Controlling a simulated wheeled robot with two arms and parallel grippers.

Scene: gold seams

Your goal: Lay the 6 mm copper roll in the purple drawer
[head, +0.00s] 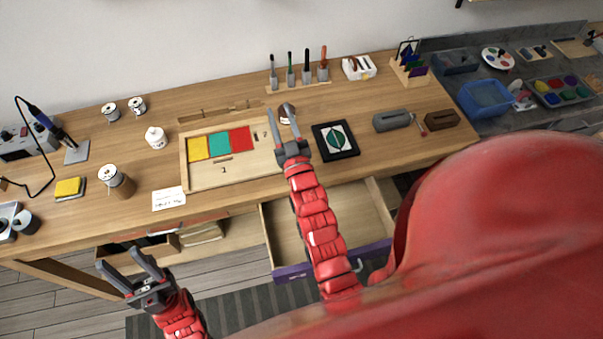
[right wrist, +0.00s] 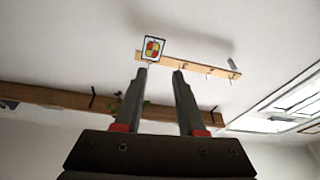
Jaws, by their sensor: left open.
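The purple drawer (head: 377,246) is pulled out below the table, and its visible inside looks empty. My right arm crosses in front of it. A roll with a white end and brown side (head: 122,187) stands at the table's left front. Smaller rolls (head: 110,112) and (head: 137,106) stand behind it. Another small roundish thing (head: 287,110) shows beyond my right fingertips. I cannot read which is the 6 mm copper roll. My left gripper (head: 143,266) is open and empty, in front of the table.
A wooden tray (head: 235,178) with yellow, green and red sheets lies mid-table. A black-framed piece (head: 336,141) lies to its right. Upright tools (head: 306,65) stand behind. A soldering iron (head: 58,133) is at the left.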

